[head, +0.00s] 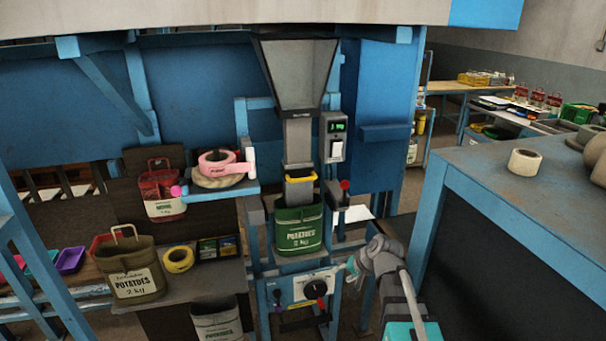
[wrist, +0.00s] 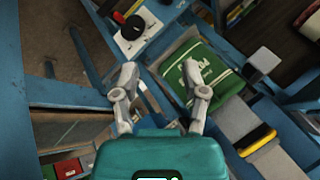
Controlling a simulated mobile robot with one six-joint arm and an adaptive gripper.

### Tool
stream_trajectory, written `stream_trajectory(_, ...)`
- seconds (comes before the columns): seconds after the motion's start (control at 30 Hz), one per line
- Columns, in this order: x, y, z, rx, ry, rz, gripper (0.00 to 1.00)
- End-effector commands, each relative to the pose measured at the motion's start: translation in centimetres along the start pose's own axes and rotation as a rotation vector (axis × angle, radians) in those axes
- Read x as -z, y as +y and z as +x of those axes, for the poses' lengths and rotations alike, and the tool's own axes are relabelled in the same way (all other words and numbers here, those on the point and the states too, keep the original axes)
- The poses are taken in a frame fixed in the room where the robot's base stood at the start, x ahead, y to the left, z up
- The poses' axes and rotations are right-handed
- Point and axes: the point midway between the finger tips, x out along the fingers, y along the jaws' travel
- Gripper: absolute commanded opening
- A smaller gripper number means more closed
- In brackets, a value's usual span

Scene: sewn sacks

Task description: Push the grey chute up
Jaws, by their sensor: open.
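The grey chute (head: 298,140) hangs upright under a grey hopper (head: 297,75) in the head view. My gripper (head: 351,266) is right of and below the sack, apart from the chute. In the wrist view my gripper (wrist: 160,72) is open and empty, with the green sack (wrist: 205,75) beyond its right finger.
A switch box (head: 334,137) and a red-knobbed lever (head: 345,186) are right of the chute. A panel with a black and red knob (head: 316,289) is below the sack. A side table (head: 530,200) stands right. A shelf with pink tape (head: 217,162) is left.

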Motion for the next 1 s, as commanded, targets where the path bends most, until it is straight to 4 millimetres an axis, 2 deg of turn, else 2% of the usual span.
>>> stream_trajectory(0.03, 2.1, -2.0, -0.6, 0.062, 0.032, 0.036, 0.57)
stream_trajectory(0.2, 7.4, -7.3, -1.9, 0.276, 0.137, 0.179, 0.57)
stream_trajectory(0.4, 13.6, -12.3, -4.4, 0.509, 0.240, 0.375, 0.57)
stream_trajectory(0.5, 16.0, -13.8, -5.5, 0.600, 0.276, 0.463, 0.57)
stream_trajectory(0.7, 18.7, -15.3, -6.9, 0.703, 0.314, 0.572, 0.57)
stream_trajectory(1.0, 19.0, -15.4, -7.0, 0.720, 0.319, 0.591, 0.57)
